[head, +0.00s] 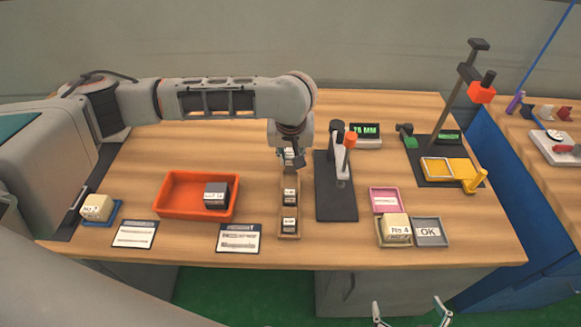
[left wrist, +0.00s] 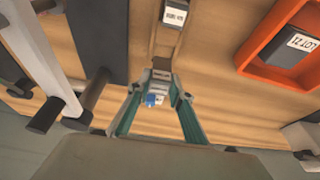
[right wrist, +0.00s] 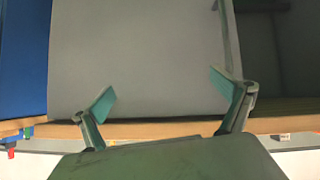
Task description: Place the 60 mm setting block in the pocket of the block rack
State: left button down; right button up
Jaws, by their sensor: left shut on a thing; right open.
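The wooden block rack (head: 281,212) stands mid-table, its length running front to back. Two dark blocks with white labels sit in its nearer pockets, the middle one (head: 290,197) and the front one (head: 289,226). My left gripper (head: 290,160) is over the rack's far end, pointing down. In the left wrist view it is shut on a small pale-labelled block with a blue patch (left wrist: 157,97), likely the setting block; I cannot read its size or tell whether it touches the pocket. My right gripper (right wrist: 165,95) is open and empty, off the table's front edge.
A black stand (head: 337,200) with a red-knobbed post is close right of the rack. An orange bin (head: 163,210) holding a dark block is to the left. Small trays, including a grey OK tray (head: 430,241), lie front right. A green-digit display (head: 365,143) sits behind.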

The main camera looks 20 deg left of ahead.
aim_at(291, 167)
pick_arm(q)
notch_tip(291, 167, down, 4)
jog(key=shift+r+b, duration=0.2)
jog(key=shift+b, duration=0.1)
jog(key=shift+f, duration=0.2)
pick_arm(e)
jog(key=shift+w+a+r, duration=0.2)
jog(key=shift+a+r, duration=0.2)
pick_arm(q)
jog(key=shift+p, duration=0.3)
jog(key=c, duration=1.8)
grip_release()
jog(key=shift+f, duration=0.1)
pick_arm(e)
jog(key=shift+s+d+f, duration=0.25)
jog(key=shift+d+f, duration=0.3)
jog(key=shift+f, duration=0.05)
jog(key=shift+a, duration=0.1)
